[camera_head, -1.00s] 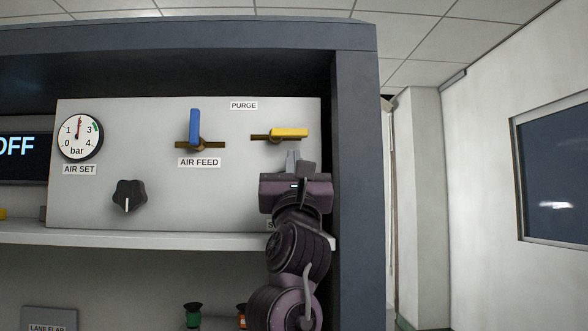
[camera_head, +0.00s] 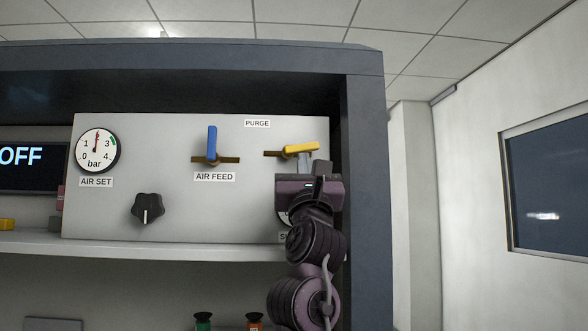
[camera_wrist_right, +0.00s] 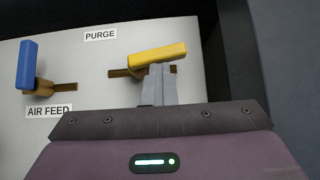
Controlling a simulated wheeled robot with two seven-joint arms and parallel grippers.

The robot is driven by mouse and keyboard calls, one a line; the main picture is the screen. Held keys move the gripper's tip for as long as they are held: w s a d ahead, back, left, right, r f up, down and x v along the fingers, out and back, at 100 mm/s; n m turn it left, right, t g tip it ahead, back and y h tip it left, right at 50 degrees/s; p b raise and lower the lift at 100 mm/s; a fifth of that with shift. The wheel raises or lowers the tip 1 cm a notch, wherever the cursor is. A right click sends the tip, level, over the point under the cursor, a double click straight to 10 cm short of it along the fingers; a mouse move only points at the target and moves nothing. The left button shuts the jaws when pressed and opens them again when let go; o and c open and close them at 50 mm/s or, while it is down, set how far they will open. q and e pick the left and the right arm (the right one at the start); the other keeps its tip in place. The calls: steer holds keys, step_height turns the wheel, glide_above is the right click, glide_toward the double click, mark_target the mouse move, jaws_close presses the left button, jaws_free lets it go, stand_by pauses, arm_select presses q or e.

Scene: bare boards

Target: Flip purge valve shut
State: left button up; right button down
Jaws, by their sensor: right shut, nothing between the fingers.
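The purge valve's yellow handle (camera_head: 300,148) sits below the PURGE label (camera_head: 257,124), on a brown pipe stub on the pale panel. The handle points right and tilts slightly up at its right end. My right gripper (camera_head: 304,160) is shut and empty, with its fingertips just under the handle. In the right wrist view the shut fingers (camera_wrist_right: 158,82) stand below the middle of the yellow handle (camera_wrist_right: 157,55), at or very near its lower edge; I cannot tell whether they touch. My left gripper is not in view.
The blue AIR FEED handle (camera_head: 212,141) stands upright left of the purge valve. A gauge (camera_head: 97,151) and a black knob (camera_head: 148,208) are further left. The dark cabinet post (camera_head: 365,200) is close to my arm's right. A shelf (camera_head: 170,245) runs below.

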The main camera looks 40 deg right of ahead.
arm_select(q)
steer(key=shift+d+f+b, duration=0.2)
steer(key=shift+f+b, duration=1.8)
steer(key=shift+b, duration=0.05)
arm_select(e)
steer(key=d+v, duration=0.1)
steer(key=v, duration=0.6)
steer(key=shift+s+f, duration=0.3)
steer(key=shift+s, duration=0.05)
steer(key=shift+a, duration=0.1)
arm_select(q)
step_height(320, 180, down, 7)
steer(key=b, duration=0.6)
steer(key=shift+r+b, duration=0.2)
steer(key=shift+b, duration=0.1)
arm_select(e)
step_height(320, 180, down, 6)
steer(key=s+a, duration=0.1)
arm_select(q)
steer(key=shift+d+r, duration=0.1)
arm_select(e)
steer(key=shift+s+r, duration=0.1)
steer(key=shift+s, duration=0.05)
